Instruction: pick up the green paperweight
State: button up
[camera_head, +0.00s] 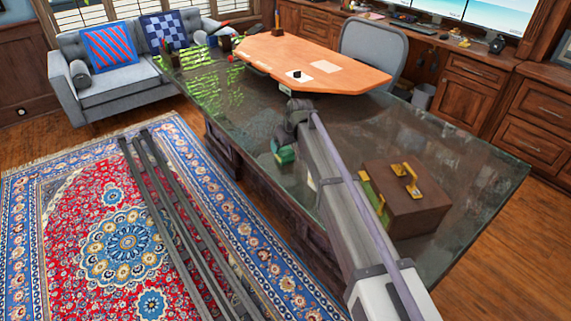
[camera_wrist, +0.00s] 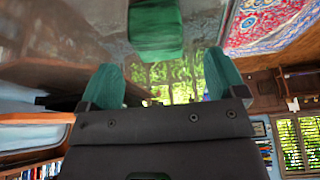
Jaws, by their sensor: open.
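The green paperweight (camera_wrist: 155,28) is a dark green block with rounded edges, at the top middle of the wrist view, cut off by the frame's upper edge. It appears to rest on the dark glass desk top. My gripper (camera_wrist: 160,66) shows two teal fingers spread wide, with nothing between them. The paperweight lies above the gap between the fingertips in the picture, apart from both. In the head view a small green shape (camera_head: 285,154) shows beside the end of my arm. I cannot tell there whether it is the paperweight or a finger.
The glass desk (camera_head: 440,140) carries a brown case (camera_head: 405,208) with gold fittings to the right of my arm. A wooden board (camera_head: 310,62) lies at the far side, near a grey chair (camera_head: 372,55).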

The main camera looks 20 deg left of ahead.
aim_at(285, 150)
jog(key=shift+x, duration=0.95)
jog(key=shift+d+r, duration=0.1)
jog(key=shift+r, duration=0.1)
jog(key=b+x, duration=0.5)
jog(key=shift+w+f, duration=0.1)
jog(key=shift+f, duration=0.1)
jog(key=shift+r, duration=0.25)
jog(key=shift+c, duration=0.3)
jog(key=c, duration=1.2)
notch_tip(285, 150, up, 10)
jog(key=p, duration=1)
jog(key=shift+r+p, duration=0.2)
jog(key=shift+p, duration=0.2)
